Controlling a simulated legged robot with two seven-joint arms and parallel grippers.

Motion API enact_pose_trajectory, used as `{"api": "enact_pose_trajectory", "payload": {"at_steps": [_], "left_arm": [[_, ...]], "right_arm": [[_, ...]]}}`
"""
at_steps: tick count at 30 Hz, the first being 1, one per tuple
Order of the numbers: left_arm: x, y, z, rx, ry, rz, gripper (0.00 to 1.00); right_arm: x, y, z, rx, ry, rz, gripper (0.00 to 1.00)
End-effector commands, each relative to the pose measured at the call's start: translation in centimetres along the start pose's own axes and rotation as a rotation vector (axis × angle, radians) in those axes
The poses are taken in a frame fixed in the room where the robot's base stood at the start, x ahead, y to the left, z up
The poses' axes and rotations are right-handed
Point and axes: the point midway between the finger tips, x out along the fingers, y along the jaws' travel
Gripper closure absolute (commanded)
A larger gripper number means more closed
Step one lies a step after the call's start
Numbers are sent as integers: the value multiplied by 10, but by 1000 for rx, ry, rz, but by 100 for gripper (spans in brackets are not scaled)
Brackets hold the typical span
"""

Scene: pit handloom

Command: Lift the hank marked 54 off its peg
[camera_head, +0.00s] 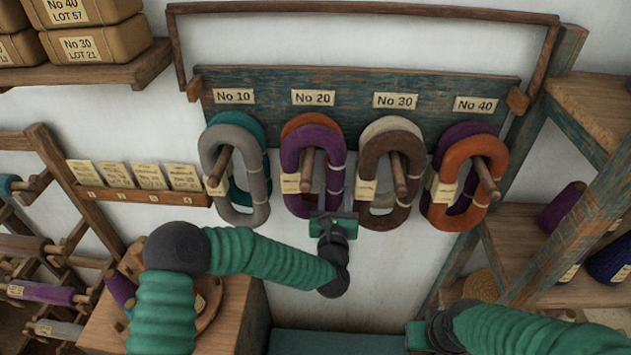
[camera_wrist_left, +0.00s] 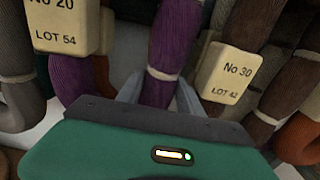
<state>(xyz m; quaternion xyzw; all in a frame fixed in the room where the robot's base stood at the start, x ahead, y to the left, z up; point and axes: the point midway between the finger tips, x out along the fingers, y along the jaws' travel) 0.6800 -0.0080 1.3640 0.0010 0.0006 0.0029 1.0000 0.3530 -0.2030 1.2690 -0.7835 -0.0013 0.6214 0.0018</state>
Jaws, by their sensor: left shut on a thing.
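The purple hank (camera_head: 337,160) hangs on the peg (camera_head: 307,168) under the No 20 label, in front of an orange hank (camera_head: 296,122). Its tag (camera_wrist_left: 62,22) reads No 20, LOT 54 in the left wrist view. My left gripper (camera_head: 333,214) is at the lower right of this hank. In the left wrist view its fingers (camera_wrist_left: 158,92) are closed around the purple strand (camera_wrist_left: 172,50). The hank still encircles its peg. My right gripper (camera_head: 425,335) shows at the bottom edge, partly cut off; its fingers cannot be made out.
A brown hank (camera_head: 372,165) hangs close to the right, with its No 30, LOT 42 tag (camera_wrist_left: 232,75). A grey hank (camera_head: 262,180) hangs left and an orange hank (camera_head: 497,160) far right. Wooden shelves (camera_head: 590,115) stand at right. The wall below the hanks is bare.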

Motion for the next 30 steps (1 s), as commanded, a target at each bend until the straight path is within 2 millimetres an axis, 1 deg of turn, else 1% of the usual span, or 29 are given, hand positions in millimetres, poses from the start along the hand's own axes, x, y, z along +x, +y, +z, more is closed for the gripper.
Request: {"api": "enact_pose_trajectory", "payload": {"at_steps": [5,8,10,20,26,30], "left_arm": [[-1,0,0,2,1,-7,100],[-2,2,1,1,-2,-6,100],[-5,2,3,1,-3,-6,100],[-5,-1,69,3,-7,-5,100],[-48,-1,68,6,-4,-8,100],[-81,-1,67,6,-4,-8,100]], "right_arm": [[2,0,0,0,0,0,64],[10,0,2,0,0,0,64],[19,0,5,0,0,0,64],[51,0,12,0,0,0,64],[69,0,16,0,0,0,64],[81,0,19,0,0,0,64]]}}
